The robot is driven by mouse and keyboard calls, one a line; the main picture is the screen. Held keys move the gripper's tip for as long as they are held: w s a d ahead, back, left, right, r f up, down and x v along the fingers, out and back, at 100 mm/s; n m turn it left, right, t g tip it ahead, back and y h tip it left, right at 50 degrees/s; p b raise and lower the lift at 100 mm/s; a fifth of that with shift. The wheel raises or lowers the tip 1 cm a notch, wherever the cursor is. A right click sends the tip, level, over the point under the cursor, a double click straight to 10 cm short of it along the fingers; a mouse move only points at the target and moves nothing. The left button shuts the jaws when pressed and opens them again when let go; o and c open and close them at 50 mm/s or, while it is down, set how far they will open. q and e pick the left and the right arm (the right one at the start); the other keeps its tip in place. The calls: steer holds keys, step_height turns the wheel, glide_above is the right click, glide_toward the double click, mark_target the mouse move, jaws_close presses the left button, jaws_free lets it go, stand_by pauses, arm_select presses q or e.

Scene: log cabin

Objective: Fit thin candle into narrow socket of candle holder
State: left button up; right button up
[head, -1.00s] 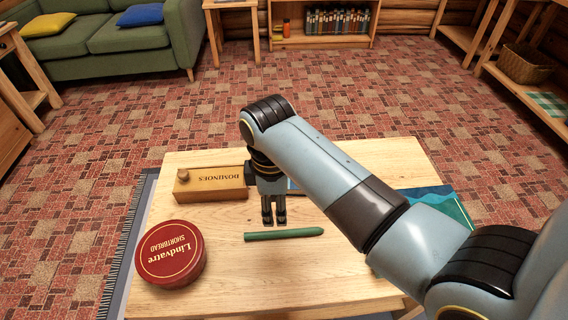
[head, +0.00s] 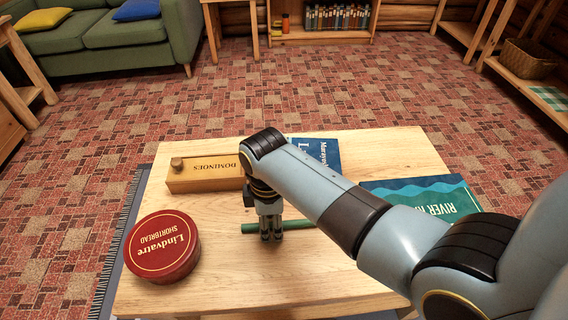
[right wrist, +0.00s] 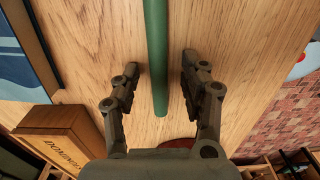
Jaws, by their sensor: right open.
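The thin green candle (head: 298,225) lies flat on the wooden table, running left to right in the head view. My right gripper (head: 271,237) points down over it and covers part of its length. In the right wrist view the open fingers (right wrist: 160,65) stand on either side of the candle (right wrist: 156,45), with a gap to each finger. The candle's near end shows between them. I cannot make out a candle holder in either view. My left gripper is not in view.
On the table (head: 240,285) stand a red shortbread tin (head: 162,246) at left and a wooden dominoes box (head: 210,177) behind the gripper. A blue book (head: 318,153) and a River book (head: 420,197) lie behind and right. The table's front is clear.

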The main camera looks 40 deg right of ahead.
mark_target(271, 223)
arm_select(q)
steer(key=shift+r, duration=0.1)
arm_select(e)
steer(key=shift+r, duration=0.1)
steer(key=shift+c, duration=0.4)
jaws_close()
steer(key=shift+r, duration=0.3)
step_height(271, 223, up, 4)
steer(key=shift+f+p, duration=0.2)
steer(key=shift+p, duration=0.95)
arm_select(q)
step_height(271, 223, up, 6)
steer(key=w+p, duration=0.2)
steer(key=p, duration=0.2)
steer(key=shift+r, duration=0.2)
arm_select(e)
steer(key=s+d+r, duration=0.6)
steer(key=s, duration=0.4)
steer(key=shift+r, duration=0.4)
